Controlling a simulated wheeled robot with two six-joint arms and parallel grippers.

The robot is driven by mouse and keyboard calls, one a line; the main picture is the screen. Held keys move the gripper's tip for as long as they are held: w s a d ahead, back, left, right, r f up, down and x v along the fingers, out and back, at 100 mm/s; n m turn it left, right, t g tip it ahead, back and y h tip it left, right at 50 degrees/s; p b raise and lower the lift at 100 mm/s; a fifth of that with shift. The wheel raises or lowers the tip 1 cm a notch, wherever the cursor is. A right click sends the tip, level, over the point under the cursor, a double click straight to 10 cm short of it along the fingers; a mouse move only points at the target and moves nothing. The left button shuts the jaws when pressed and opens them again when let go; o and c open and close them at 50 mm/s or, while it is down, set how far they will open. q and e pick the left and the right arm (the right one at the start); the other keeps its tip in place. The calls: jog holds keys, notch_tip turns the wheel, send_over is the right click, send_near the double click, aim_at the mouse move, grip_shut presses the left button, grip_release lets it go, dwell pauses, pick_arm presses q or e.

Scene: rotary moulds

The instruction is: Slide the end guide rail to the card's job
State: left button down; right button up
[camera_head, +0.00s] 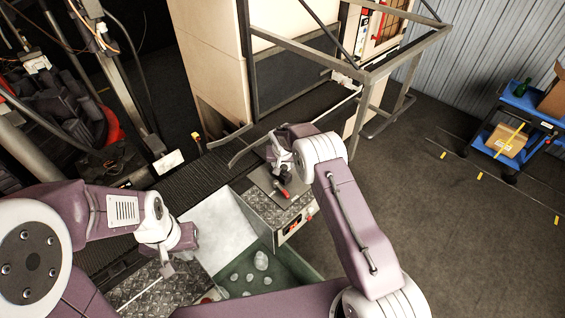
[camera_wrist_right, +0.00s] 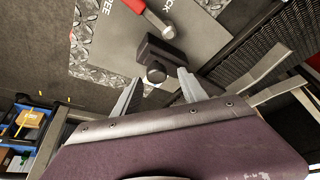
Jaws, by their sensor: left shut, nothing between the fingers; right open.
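Curved grey guide rails (camera_head: 248,152) stand at the end of the dark conveyor; I cannot tell which is the end guide rail. In the right wrist view, a dark block with a round knob (camera_wrist_right: 156,73) sits on a grey plate (camera_wrist_right: 112,45) marked with partly cut-off lettering. A red-handled lever (camera_wrist_right: 139,8) lies beside the block; it also shows in the head view (camera_head: 284,192). My right gripper (camera_wrist_right: 160,92) is open, its fingers either side of the knob, not closed on it. My left gripper (camera_head: 167,268) is shut and empty over the chequered plate. I cannot make out the job card.
A green bin (camera_head: 300,268) with several pale lumps lies between my arms, below a white chute (camera_head: 218,232). A grey frame (camera_head: 365,80) stands behind the conveyor (camera_head: 185,190). A blue trolley (camera_head: 530,105) stands far right; the floor before it is clear.

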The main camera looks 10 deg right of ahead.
jog(key=b+v, duration=0.2)
jog(key=v, duration=0.6)
jog(key=shift+a+r+b, duration=0.25)
jog(key=shift+r+b, duration=0.1)
jog(key=shift+b, duration=0.05)
jog(key=shift+w, duration=0.1)
